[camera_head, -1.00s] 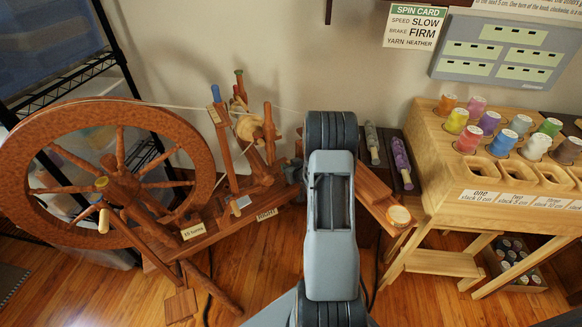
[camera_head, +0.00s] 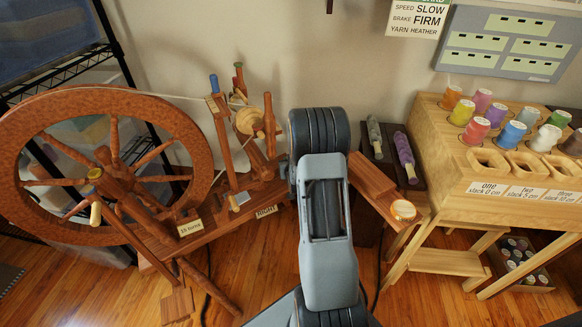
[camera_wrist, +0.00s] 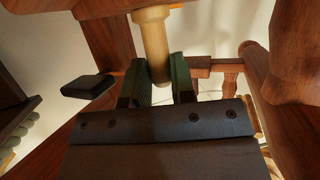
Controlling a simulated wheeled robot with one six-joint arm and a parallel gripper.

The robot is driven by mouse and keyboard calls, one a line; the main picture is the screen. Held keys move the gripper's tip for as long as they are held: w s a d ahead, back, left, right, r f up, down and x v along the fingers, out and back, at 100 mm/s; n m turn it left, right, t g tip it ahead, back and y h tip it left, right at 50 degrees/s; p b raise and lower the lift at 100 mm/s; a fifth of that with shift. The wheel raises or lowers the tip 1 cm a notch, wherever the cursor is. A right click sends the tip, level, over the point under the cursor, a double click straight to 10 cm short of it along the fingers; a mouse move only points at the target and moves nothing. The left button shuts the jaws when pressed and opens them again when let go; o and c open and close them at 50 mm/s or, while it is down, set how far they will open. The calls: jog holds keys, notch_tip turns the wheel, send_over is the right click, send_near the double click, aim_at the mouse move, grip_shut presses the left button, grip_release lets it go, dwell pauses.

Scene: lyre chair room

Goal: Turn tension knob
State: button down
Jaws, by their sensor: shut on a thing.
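The wooden spinning wheel (camera_head: 205,150) stands at the left, with its upright posts to the right of the big wheel. My gripper (camera_wrist: 160,78) has its two dark green fingers on either side of a pale, round peg (camera_wrist: 152,35) in the wrist view. The fingers are shut on the peg's lower end. I take the peg to be the tension knob, though its mount is partly cut off. In the head view my own arm hides the gripper and the peg. A "TIGHT" label (camera_head: 266,211) sits on the wheel's base, left of my arm.
A wooden rack (camera_head: 440,135) with several colored spools and numbered labels stands at the right. A wooden piece with a pale round end (camera_head: 403,210) juts out right of my arm. A wire shelf (camera_head: 75,60) stands behind the wheel.

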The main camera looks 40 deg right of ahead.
jog(key=shift+a+m+g+h+b, duration=0.1)
jog(key=shift+m+g+h+b, duration=0.25)
jog(key=shift+m+h, duration=0.25)
jog(key=c, duration=1)
grip_release()
jog(key=shift+o, duration=0.2)
jog(key=p+v, duration=0.3)
jog(key=v, duration=1)
jog(key=shift+s+a+r+p, duration=0.2)
jog(key=shift+s+r+p, duration=0.05)
jog(key=shift+p, duration=0.15)
